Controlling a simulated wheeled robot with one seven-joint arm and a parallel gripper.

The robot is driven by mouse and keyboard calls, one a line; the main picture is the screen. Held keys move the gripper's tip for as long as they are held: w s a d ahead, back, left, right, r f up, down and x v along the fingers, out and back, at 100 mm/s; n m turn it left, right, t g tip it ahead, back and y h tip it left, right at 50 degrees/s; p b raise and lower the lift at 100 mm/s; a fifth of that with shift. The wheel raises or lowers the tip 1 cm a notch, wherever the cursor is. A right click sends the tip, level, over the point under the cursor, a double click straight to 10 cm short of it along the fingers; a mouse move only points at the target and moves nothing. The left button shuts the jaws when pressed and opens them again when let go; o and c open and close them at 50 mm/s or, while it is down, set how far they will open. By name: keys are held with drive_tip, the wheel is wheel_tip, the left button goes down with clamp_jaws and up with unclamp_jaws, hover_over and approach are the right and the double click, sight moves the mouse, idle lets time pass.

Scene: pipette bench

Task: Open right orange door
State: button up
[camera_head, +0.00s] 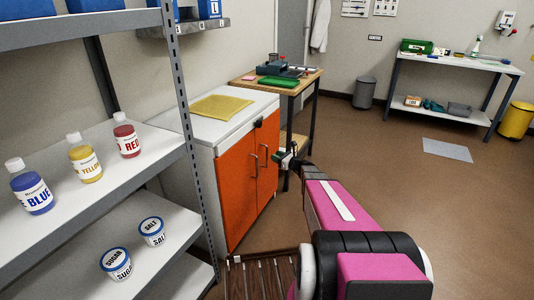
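The white cabinet (203,133) has two orange doors that both look closed. The right orange door (269,180) is the farther one, and its dark bar handle (265,154) stands near the seam between the doors. The left orange door (235,195) is nearer, with its own handle (254,166). My gripper (283,158) is in front of the right door, close to its handle in the picture. I cannot tell whether it touches the handle. Its fingers are too small and partly hidden to show if they are open or shut.
A grey shelf (178,143) with bottles and tubs stands close at the left. A wooden table (309,84) with a green tray (279,84) stands beyond the cabinet. A slatted brown thing (262,278) lies low in front. The floor (390,160) to the right is mostly clear.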

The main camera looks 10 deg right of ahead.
drive_tip(key=x, duration=0.6)
drive_tip(key=shift+w+a, duration=0.25)
drive_tip(key=shift+w, duration=0.05)
clamp_jaws()
